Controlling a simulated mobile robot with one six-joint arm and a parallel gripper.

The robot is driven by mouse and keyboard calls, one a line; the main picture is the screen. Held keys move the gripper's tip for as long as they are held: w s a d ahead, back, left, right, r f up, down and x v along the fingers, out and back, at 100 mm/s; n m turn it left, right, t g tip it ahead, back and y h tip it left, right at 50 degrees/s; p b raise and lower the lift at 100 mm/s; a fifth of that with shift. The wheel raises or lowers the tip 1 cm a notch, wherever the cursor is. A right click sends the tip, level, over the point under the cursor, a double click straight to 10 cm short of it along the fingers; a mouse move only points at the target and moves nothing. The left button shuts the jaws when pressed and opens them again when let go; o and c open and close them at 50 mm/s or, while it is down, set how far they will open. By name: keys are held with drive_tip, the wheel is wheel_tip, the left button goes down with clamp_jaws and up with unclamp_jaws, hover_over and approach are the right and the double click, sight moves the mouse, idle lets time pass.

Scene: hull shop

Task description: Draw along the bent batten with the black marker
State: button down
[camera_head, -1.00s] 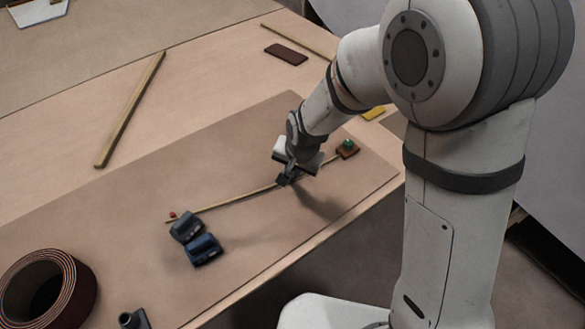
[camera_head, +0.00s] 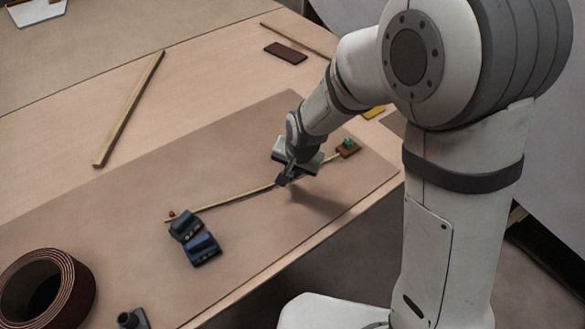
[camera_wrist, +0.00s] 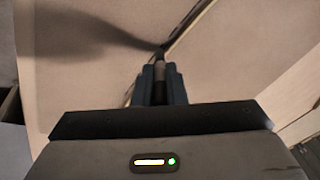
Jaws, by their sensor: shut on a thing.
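The bent batten (camera_head: 238,200), a thin pale strip, curves across the brown sheet from a red pin (camera_head: 172,214) at left towards a green pin (camera_head: 348,142) on a small brown block at right. My gripper (camera_head: 284,179) is low over the right half of the batten. In the wrist view my gripper (camera_wrist: 159,80) is shut on a slim dark thing, apparently the black marker (camera_wrist: 160,68), pointing down beside the batten (camera_wrist: 190,28). A dark line lies along the batten there; I cannot tell ink from shadow. Whether the tip touches the sheet is unclear.
Two dark blue weights (camera_head: 203,249) sit by the batten's left end. A striped roll (camera_head: 45,290) and a small dark stand (camera_head: 133,319) are at the front left. A loose wooden strip (camera_head: 128,110) and a dark red block (camera_head: 286,53) lie farther back.

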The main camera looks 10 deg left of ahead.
drive_tip(key=shift+s+a, duration=0.1)
idle(0.8)
drive_tip(key=shift+s+a, duration=0.4)
drive_tip(key=shift+a, duration=0.05)
drive_tip(key=shift+s+a, duration=0.35)
drive_tip(key=shift+a, duration=0.15)
wheel_tip(320, 180, up, 13)
drive_tip(key=p, duration=0.8)
idle(0.6)
drive_tip(key=shift+f, duration=0.1)
